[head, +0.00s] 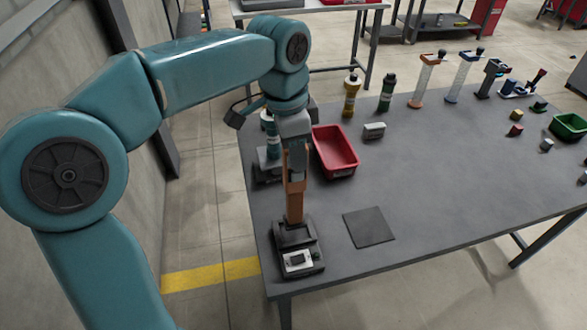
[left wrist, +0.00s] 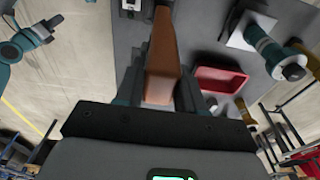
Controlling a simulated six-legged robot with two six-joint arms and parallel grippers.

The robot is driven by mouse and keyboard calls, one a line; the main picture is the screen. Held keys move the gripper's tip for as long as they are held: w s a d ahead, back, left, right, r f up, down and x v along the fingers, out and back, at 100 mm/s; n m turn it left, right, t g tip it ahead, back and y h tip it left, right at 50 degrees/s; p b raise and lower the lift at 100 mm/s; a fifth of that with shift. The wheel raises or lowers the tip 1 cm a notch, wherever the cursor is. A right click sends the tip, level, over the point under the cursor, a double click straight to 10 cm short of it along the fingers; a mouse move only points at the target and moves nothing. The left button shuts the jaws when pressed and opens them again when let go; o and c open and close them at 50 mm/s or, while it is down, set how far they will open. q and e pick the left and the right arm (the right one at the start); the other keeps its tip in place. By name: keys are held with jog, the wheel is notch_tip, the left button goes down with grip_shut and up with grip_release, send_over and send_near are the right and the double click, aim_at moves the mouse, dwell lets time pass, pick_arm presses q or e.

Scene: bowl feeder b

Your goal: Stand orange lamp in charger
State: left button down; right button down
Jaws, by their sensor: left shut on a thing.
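The orange lamp (head: 295,203) is a long upright block in the head view. My left gripper (head: 294,150) is shut on its upper part. The lamp's lower end meets the back part of the dark charger (head: 300,262) at the table's near left corner. I cannot tell whether it is seated there or just above. In the left wrist view the lamp (left wrist: 163,50) lies between the two fingers of my left gripper (left wrist: 160,85). Part of the charger (left wrist: 130,6) shows at the top edge. My right gripper is not seen.
A red bin (head: 334,152) stands right of the lamp, and a teal and white device (head: 269,143) behind my gripper. A dark square mat (head: 368,227) lies right of the charger. Bottles (head: 387,92), a grey block (head: 374,131) and a green bin (head: 567,127) are farther off. The middle table is clear.

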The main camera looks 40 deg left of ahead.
aim_at(295, 190)
pick_arm(q)
notch_tip(295, 190, down, 3)
jog(key=shift+s+f, duration=0.15)
jog(key=shift+f, duration=0.35)
jog(key=shift+f+b, duration=0.15)
jog(key=shift+b, duration=0.2)
jog(key=c, duration=0.7)
grip_release()
jog(key=shift+f, duration=0.1)
